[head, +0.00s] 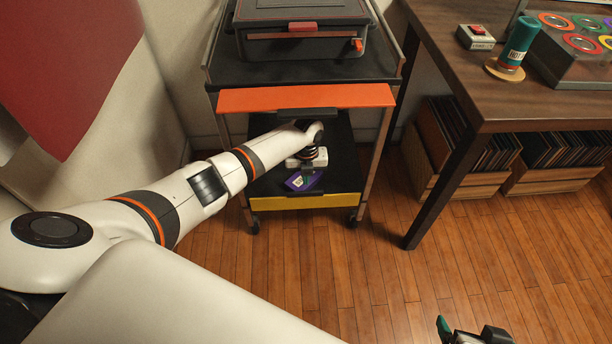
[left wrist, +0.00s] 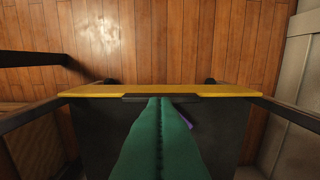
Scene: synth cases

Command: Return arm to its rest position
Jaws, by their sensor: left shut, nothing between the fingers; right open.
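My left arm reaches from the left into the lower part of a black cart. Its gripper (head: 308,175) is over the cart's yellow-fronted lower drawer (head: 305,202), close to a purple item with a pale label (head: 298,183). In the left wrist view the green fingers (left wrist: 160,100) are together with nothing between them. They point toward the yellow front edge (left wrist: 235,90). A sliver of the purple item (left wrist: 185,119) shows beside them, so I cannot tell whether they touch it. My right gripper (head: 468,334) is open at the bottom edge, partly cut off.
An orange-fronted drawer (head: 305,97) is above my left gripper, and a black case (head: 300,40) sits on the cart. A wooden table (head: 455,80) stands right, with a teal bottle (head: 519,42) on it and record crates (head: 550,180) below. The wooden floor ahead is clear.

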